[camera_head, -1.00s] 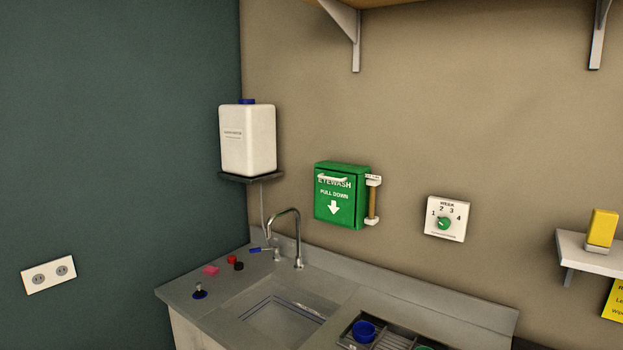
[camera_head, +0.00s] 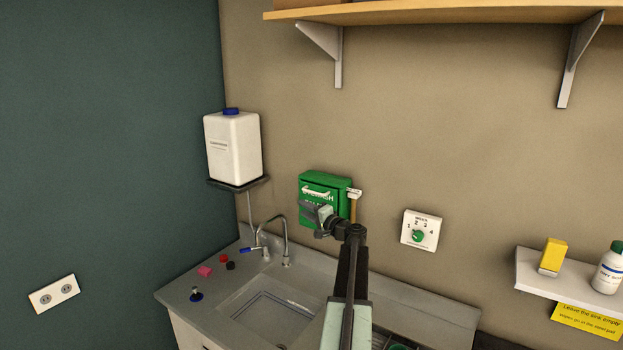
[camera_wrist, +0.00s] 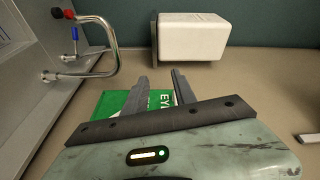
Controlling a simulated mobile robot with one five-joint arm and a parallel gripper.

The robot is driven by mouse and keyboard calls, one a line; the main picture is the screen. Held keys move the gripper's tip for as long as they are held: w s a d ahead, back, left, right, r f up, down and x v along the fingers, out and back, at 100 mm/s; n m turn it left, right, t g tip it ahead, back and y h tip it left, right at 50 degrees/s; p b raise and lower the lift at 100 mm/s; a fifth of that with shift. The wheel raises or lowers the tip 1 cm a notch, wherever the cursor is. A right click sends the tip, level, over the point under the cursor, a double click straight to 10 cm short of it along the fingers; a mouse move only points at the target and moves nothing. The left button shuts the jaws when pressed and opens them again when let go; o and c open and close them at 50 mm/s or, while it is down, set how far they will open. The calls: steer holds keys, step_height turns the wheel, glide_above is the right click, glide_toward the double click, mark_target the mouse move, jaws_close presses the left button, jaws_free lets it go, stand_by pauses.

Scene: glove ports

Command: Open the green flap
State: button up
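Part of the green flap (camera_wrist: 110,101) shows behind and beside the fingers there. I cannot tell whether the fingers touch the flap.
A white jug (camera_head: 233,148) stands on a bracket left of the box. A tap (camera_head: 284,232) and sink (camera_head: 268,307) lie below. A dial plate (camera_head: 421,230) is on the wall to the right. A wooden shelf (camera_head: 440,13) hangs above.

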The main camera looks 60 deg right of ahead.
mark_target(312, 192)
steer(key=s+d+r+m+h, duration=0.2)
steer(key=s+d+r, duration=0.1)
steer(key=s+d, duration=0.2)
steer(key=x, duration=0.8)
steer(key=shift+f+p, duration=0.1)
steer(key=shift+p, duration=0.3)
steer(key=shift+a, duration=0.1)
jaws_close()
stand_by(0.5)
